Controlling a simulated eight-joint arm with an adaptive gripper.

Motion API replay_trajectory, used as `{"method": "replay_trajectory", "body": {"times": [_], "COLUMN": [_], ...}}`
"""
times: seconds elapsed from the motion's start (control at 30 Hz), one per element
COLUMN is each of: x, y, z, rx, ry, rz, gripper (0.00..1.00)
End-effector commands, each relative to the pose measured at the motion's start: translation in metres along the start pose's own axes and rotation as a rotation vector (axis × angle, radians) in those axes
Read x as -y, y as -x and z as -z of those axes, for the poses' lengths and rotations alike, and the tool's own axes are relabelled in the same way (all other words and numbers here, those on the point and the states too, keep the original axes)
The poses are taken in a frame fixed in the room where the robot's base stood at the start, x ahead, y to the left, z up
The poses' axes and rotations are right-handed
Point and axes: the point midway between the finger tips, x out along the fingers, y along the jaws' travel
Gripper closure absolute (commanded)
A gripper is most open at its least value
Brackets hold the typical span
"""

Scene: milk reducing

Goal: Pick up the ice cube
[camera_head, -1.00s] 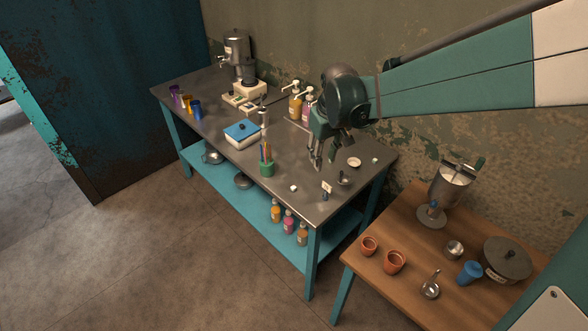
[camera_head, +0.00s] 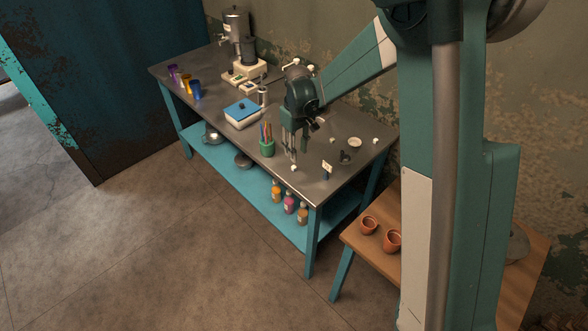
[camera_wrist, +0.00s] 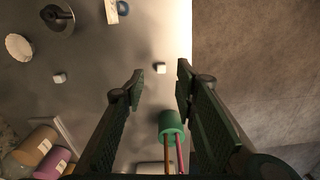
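A small white ice cube (camera_head: 294,168) lies on the metal table near its front edge. In the wrist view this ice cube (camera_wrist: 160,67) shows between my fingertips in the picture, on the bare tabletop. My gripper (camera_head: 291,157) points down over the table, close to this cube. In the wrist view my gripper (camera_wrist: 160,74) has its fingers spread with nothing held between them. A second white cube (camera_head: 333,141) lies farther back, and it also shows in the wrist view (camera_wrist: 59,77). A third small white piece (camera_head: 375,141) lies toward the right end.
A green cup of pens (camera_head: 267,148) stands left of my gripper, close in the wrist view (camera_wrist: 171,123). A blue-lidded box (camera_head: 242,112) is farther left.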

Motion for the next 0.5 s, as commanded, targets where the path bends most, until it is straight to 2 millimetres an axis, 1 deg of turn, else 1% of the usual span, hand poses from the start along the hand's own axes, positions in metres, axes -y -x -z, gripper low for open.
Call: {"method": "replay_trajectory", "body": {"times": [0.03, 0.1, 0.2, 0.5], "x": [0.001, 0.002, 0.003, 0.003], "y": [-0.006, -0.011, -0.015, -0.017], "z": [0.004, 0.007, 0.009, 0.009], "rx": [0.004, 0.009, 0.014, 0.015], "ry": [0.006, 0.012, 0.017, 0.019], "rz": [0.002, 0.004, 0.006, 0.007], "gripper": [0.71, 0.71, 0.71, 0.71]}}
